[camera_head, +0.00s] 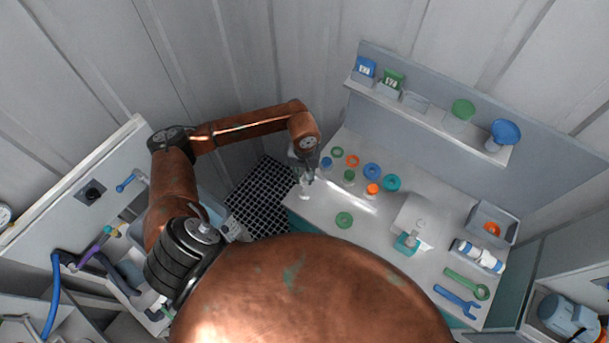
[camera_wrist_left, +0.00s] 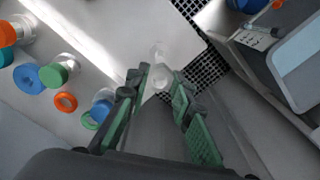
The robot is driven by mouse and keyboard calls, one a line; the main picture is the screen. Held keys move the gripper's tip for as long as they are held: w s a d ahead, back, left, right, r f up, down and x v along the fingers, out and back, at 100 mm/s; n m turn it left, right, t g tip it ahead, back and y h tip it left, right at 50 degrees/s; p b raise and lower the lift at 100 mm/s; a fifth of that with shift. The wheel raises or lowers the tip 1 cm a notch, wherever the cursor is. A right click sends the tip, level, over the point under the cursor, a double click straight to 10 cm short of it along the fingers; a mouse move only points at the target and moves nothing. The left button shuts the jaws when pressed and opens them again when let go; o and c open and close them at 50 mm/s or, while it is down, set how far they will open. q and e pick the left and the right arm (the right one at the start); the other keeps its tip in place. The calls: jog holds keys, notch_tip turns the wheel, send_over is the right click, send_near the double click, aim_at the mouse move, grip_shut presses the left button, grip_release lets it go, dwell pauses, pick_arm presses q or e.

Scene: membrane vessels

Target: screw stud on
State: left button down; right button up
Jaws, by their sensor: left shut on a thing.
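My left gripper (camera_head: 306,176) is over the left corner of the worktop, pointing down. In the left wrist view its green-padded fingers (camera_wrist_left: 158,82) are shut on a small pale, translucent piece (camera_wrist_left: 158,52) that sticks out past the tips. The piece also shows below the gripper in the head view (camera_head: 304,192); I cannot tell whether it touches the worktop or whether it is the stud. Beside it stand small vessels with a blue top (camera_head: 326,163), a green top (camera_head: 349,176) and an orange top (camera_head: 373,189). My right gripper is not in view.
Loose green (camera_head: 337,152), orange (camera_head: 352,160), blue (camera_head: 372,171) and teal (camera_head: 392,184) rings lie behind the vessels. Another green ring (camera_head: 344,220) lies in front. A teal fitting (camera_head: 407,242), bin (camera_head: 507,222) and wrenches (camera_head: 457,302) are at right. A black grating (camera_head: 262,195) is left.

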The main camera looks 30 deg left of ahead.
aim_at(304, 185)
pick_arm(q)
jog(key=shift+f, duration=1.1)
jog(key=shift+f+b, duration=0.55)
jog(key=shift+f, duration=1)
jog(key=shift+f+b, duration=1.35)
jog(key=shift+b, duration=0.35)
jog(key=shift+f+m+b, duration=0.1)
jog(key=shift+m+b, duration=0.8)
jog(key=shift+b, duration=0.25)
jog(key=m+b, duration=0.4)
jog(key=shift+b, duration=0.35)
jog(key=m+b, duration=0.7)
jog(key=shift+w, duration=0.1)
jog(key=m+b, duration=0.1)
jog(key=b, duration=0.4)
jog(key=shift+r+b, duration=0.25)
jog(key=shift+b, duration=0.15)
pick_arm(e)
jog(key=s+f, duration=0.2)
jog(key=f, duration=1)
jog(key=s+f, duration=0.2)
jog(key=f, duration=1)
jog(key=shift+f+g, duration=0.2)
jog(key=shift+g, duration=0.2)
